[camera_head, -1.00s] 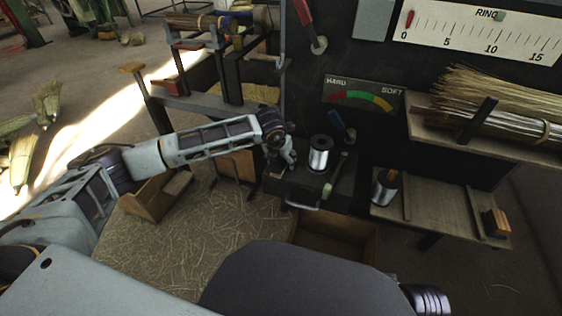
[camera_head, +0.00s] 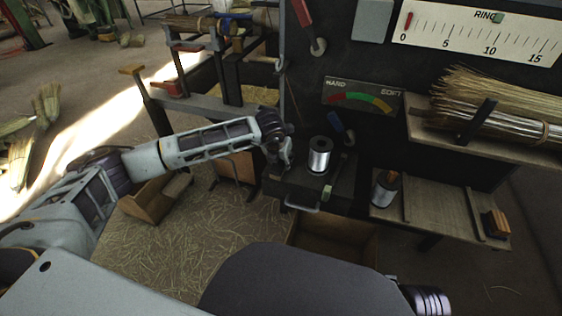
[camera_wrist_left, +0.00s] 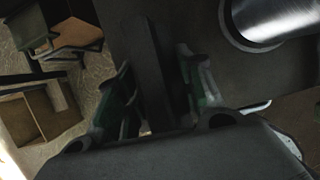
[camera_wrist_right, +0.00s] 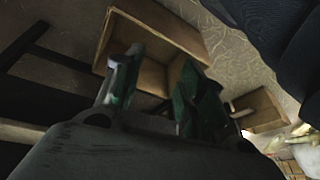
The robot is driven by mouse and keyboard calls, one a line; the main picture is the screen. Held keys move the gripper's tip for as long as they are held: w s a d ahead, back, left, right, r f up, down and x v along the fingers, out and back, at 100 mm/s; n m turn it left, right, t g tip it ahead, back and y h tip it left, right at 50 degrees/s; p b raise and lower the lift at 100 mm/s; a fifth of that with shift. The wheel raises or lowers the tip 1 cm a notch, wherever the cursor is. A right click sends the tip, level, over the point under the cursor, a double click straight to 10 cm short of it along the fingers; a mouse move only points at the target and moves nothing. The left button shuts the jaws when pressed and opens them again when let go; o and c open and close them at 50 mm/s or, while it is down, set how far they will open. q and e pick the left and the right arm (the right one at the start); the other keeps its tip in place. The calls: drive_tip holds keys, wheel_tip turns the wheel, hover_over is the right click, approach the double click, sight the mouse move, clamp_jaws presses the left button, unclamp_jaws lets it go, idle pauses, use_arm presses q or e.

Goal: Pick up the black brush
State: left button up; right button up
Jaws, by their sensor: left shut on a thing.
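My left gripper (camera_head: 281,158) is at the left end of the dark box top, left of the metal wire spool. In the left wrist view, a long black bar, which looks like the black brush (camera_wrist_left: 158,65), runs between the two fingers of the left gripper (camera_wrist_left: 160,88). The fingers are shut on it. Its lower end is hidden behind the gripper body, and in the head view it is too dark and small to make out. My right gripper (camera_wrist_right: 155,85) shows only in its wrist view, with its fingers apart and nothing between them.
The wire spool (camera_head: 320,157) stands upright close to the left gripper. A wooden box (camera_head: 150,203) sits at left.

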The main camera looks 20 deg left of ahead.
use_arm(q)
drive_tip(key=shift+r, duration=0.15)
use_arm(e)
drive_tip(key=shift+a+r, duration=0.1)
drive_tip(key=shift+r, duration=0.05)
use_arm(q)
drive_tip(key=shift+r+p, duration=0.2)
drive_tip(key=shift+p, duration=0.2)
wheel_tip(320, 180, up, 4)
drive_tip(key=shift+p, duration=0.45)
wheel_tip(320, 180, up, 5)
drive_tip(key=shift+f+p, duration=0.2)
drive_tip(key=shift+p, duration=0.3)
drive_tip(key=shift+r, duration=0.65)
use_arm(e)
drive_tip(key=shift+s+d+f+g, duration=0.1)
drive_tip(key=shift+d+f+g, duration=0.15)
drive_tip(key=shift+f, duration=0.25)
drive_tip(key=shift+s+d+f+g, duration=0.1)
drive_tip(key=shift+d+f+g, duration=0.1)
drive_tip(key=shift+f, duration=0.3)
drive_tip(key=shift+w+r, duration=0.1)
drive_tip(key=shift+r, duration=0.1)
